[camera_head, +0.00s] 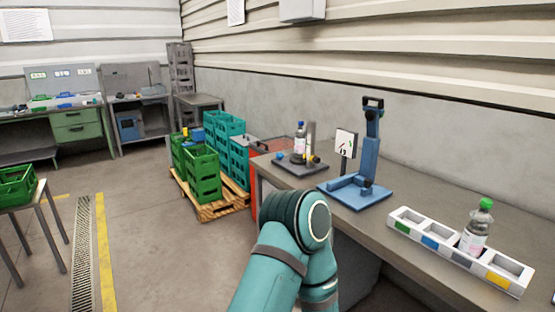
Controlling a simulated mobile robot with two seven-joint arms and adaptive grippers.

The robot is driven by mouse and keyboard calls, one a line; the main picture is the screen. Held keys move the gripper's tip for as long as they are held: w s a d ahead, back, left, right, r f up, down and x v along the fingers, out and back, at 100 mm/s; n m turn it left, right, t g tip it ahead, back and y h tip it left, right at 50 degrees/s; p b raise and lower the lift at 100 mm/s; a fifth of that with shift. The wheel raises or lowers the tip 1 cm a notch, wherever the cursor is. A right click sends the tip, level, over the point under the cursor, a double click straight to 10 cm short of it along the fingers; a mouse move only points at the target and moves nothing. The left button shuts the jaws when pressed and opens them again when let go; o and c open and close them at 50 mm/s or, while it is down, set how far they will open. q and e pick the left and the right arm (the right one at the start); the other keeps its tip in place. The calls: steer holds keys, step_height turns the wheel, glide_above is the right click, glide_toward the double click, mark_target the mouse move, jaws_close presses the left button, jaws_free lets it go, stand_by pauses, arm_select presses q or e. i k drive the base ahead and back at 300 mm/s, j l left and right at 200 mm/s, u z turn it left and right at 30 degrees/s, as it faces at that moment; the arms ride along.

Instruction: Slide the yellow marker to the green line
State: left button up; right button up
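A small yellow piece (314,159), perhaps the yellow marker, is at the right side of the dark-based device (297,168) at the table's far end. The device also has a blue knob (278,156) and a grey upright block (311,137). A bottle (299,143) stands upright on it. A white dial (346,143) with small coloured marks, including green and red, stands just to its right. I cannot make out a green line on the device at this size. A teal arm link of mine shows at the bottom centre; neither gripper is in view.
A blue press-like stand (368,165) is mid-table. A white tray (404,226) with coloured labels holds a green-capped bottle (474,229) at the right. Green crates (203,175) stand on a pallet (221,207) left of the grey table (361,222). The floor at left is mostly clear.

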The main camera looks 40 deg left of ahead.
mark_target(316, 160)
steer(key=u, duration=1.2)
steer(key=i+j, duration=0.2)
steer(key=i, duration=0.15)
steer(key=i+j, duration=0.2)
steer(key=i, duration=0.15)
